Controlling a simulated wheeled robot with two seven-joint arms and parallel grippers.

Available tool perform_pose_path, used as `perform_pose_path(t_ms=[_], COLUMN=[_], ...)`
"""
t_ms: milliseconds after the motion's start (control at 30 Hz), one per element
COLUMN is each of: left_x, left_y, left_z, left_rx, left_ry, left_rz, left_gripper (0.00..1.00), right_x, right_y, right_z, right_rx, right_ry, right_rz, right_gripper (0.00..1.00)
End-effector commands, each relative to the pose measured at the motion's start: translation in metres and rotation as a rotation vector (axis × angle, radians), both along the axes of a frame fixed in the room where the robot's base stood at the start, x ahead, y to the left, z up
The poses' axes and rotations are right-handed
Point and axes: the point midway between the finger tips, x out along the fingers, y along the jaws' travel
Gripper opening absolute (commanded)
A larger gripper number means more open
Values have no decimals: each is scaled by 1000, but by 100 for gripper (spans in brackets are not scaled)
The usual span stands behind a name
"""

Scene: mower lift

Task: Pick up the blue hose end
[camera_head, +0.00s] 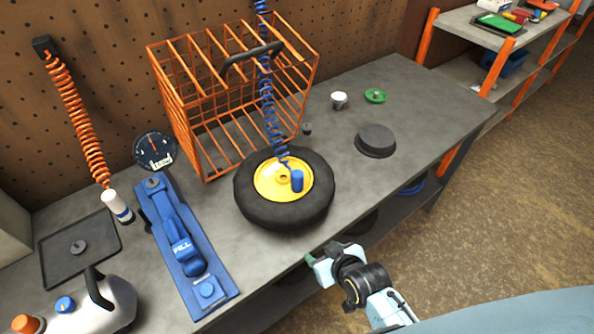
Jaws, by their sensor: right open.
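The blue hose end (297,181) is a short blue cylinder standing at the yellow hub (270,186) of a black wheel (254,208) that lies flat on the workbench (345,185). I cannot tell whether it touches the hub. A coiled blue hose (268,105) hangs down in front of the orange wire cage and reaches the hub area beside it. My right gripper (318,266) is open and empty at the bench's front edge, below and to the right of the wheel, apart from the hose end. My left gripper is not in view.
An orange wire cage (190,95) stands behind the wheel. A blue jack-like tool (183,245), a dial gauge (155,150) and a tray (65,265) are to the left. A dark round disc (376,138) lies to the right. The bench between wheel and disc is clear.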

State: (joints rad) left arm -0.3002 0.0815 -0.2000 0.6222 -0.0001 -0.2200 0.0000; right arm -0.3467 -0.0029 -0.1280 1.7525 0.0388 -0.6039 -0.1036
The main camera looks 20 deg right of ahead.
Motion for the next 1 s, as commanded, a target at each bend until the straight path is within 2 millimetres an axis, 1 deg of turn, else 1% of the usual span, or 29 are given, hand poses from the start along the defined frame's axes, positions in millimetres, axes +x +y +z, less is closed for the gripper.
perform_pose_path(t_ms=[33, 100, 200, 300, 400, 600, 700, 800, 1000], left_x=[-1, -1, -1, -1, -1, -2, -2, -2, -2], left_y=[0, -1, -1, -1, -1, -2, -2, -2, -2], left_z=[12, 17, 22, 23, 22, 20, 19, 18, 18], left_rx=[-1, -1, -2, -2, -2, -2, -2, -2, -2], left_ry=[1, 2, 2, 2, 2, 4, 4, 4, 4], left_rz=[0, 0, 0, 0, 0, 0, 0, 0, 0], left_gripper=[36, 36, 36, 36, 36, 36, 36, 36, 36], right_x=[21, 40, 56, 65, 77, 111, 125, 134, 143], right_y=[3, 5, 5, 5, 6, 12, 14, 15, 16], right_z=[48, 92, 135, 153, 154, 138, 132, 128, 124], right_rx=[19, 34, 48, 52, 52, 54, 54, 53, 53], right_ry=[-95, -200, -305, -356, -371, -369, -368, -367, -368], right_rz=[-9, -17, -29, -34, -36, -35, -35, -34, -34], right_gripper=[56, 56, 56, 56, 56, 56, 56, 56, 56])
